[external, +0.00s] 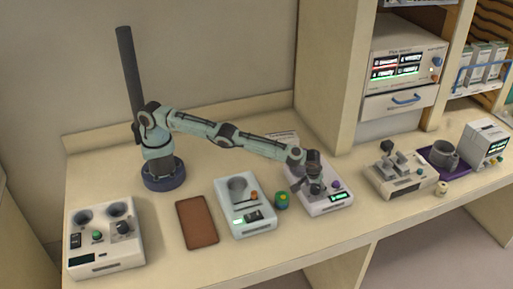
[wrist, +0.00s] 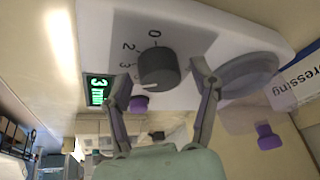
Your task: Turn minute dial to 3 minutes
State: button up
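The minute dial (wrist: 158,67) is a dark grey round knob on a white device, which stands right of centre on the bench in the external view (external: 330,204). Printed numbers, including 0, 2 and 3, curve along the dial's left side. A small green display (wrist: 99,89) beside it reads 3 and what looks like min. My gripper (wrist: 160,72) is over the device with one finger on each side of the dial. The fingers look open, with gaps between them and the knob. In the external view, my gripper (external: 315,180) hides the dial.
A purple button (wrist: 139,103) sits close to my left finger. A round grey part (wrist: 250,73) of the device is at right. A green jar (external: 281,201) and another white device (external: 262,225) stand left of the dial device. A two-lever device (external: 380,188) is to the right.

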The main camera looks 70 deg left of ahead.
jog(key=shift+r, duration=0.1)
jog(key=v, duration=1.2)
jog(key=shift+w+a, duration=0.1)
